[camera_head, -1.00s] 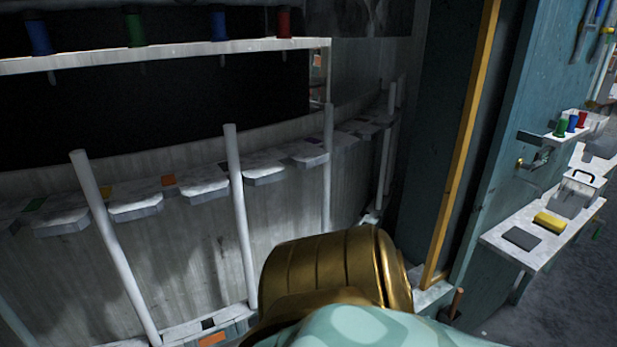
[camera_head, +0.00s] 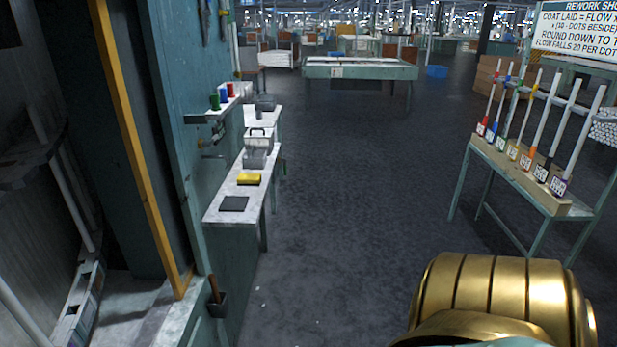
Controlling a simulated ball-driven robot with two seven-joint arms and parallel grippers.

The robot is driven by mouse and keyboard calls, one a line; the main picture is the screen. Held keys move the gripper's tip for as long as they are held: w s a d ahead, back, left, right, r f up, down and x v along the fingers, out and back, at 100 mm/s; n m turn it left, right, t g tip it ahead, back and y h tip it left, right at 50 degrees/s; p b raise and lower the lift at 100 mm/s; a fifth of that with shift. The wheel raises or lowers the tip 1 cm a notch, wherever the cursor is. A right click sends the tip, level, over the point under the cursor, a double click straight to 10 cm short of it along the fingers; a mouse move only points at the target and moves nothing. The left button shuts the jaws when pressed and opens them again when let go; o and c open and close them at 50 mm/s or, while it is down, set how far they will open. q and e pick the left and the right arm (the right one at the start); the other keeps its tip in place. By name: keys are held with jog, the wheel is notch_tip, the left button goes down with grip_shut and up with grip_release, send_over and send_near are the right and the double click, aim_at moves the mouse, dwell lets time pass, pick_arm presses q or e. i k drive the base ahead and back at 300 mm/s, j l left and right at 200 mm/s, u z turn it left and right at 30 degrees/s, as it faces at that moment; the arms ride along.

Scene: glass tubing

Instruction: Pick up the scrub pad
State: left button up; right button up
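A yellow block-like pad (camera_head: 248,179) lies on a narrow white bench in the head view, left of centre. A thin dark grey pad (camera_head: 234,204) lies flat on the same bench, at its near end. I cannot tell for sure which of the two is the scrub pad. Both lie apart, with nothing on top of them. Neither of my grippers shows; only a gold part of my own body is at the bottom right, well away from the bench.
The white bench (camera_head: 215,213) runs along a teal wall. Coloured spools (camera_head: 222,96) sit on a small shelf above. A tube rack (camera_head: 520,165) stands right. Open dark floor (camera_head: 350,180) lies between.

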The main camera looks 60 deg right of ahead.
aim_at(243, 179)
jog(key=z, duration=1.45)
jog(key=u, duration=2.85)
jog(key=z, duration=2.85)
jog(key=u, duration=0.5)
jog(key=i+l+u, duration=0.1)
jog(key=l+u, duration=0.15)
jog(key=u, duration=0.15)
jog(key=i+l+u, duration=0.1)
jog(key=l+u, duration=0.15)
jog(key=u, duration=0.15)
jog(key=l+u, duration=0.35)
jog(key=i+j, duration=0.05)
